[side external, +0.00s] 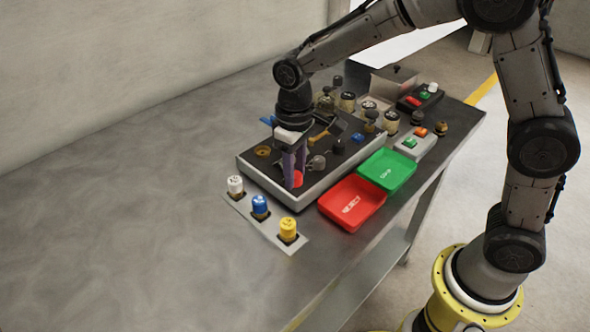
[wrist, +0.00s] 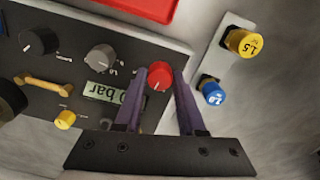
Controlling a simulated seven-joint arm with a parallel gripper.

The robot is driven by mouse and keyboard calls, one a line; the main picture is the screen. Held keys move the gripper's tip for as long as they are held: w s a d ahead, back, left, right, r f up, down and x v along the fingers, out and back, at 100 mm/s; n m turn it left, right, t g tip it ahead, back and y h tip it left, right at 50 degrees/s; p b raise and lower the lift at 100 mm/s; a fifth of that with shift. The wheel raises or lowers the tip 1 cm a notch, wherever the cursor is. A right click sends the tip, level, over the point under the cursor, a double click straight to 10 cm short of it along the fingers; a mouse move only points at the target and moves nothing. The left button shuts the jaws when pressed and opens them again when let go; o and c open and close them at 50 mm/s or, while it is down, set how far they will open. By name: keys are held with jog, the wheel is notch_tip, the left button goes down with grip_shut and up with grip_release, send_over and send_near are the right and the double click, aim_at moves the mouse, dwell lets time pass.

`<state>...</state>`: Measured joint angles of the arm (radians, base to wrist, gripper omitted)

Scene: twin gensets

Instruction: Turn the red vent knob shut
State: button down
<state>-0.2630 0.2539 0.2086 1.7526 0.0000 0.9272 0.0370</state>
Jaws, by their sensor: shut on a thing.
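The red vent knob (wrist: 159,76) sits at the edge of the dark panel (wrist: 60,110) in the wrist view. A pale mark shows on its top. In the side external view the red knob (side external: 297,179) shows low on the panel's near edge, partly behind the fingers. My gripper (wrist: 166,78) has its two purple fingers on either side of the knob, shut on it. In the side external view my gripper (side external: 294,180) points down at the knob. A small display (wrist: 104,91) reading "bar" lies beside the knob, partly hidden by a finger.
Grey knobs (wrist: 101,58) and a yellow knob (wrist: 65,119) share the panel. A plate beside it carries white (side external: 235,186), blue (side external: 260,205) and yellow (side external: 288,229) capped parts. A red tray (side external: 352,203) and green tray (side external: 387,171) stand right of the panel. The table's left side is clear.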

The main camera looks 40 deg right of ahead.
jog(key=m, duration=0.5)
jog(key=shift+r+m, duration=0.1)
jog(key=shift+m, duration=0.2)
jog(key=m, duration=0.5)
jog(key=shift+m, duration=0.4)
jog(key=c, duration=0.5)
grip_release()
notch_tip(320, 180, up, 14)
dwell(0.4)
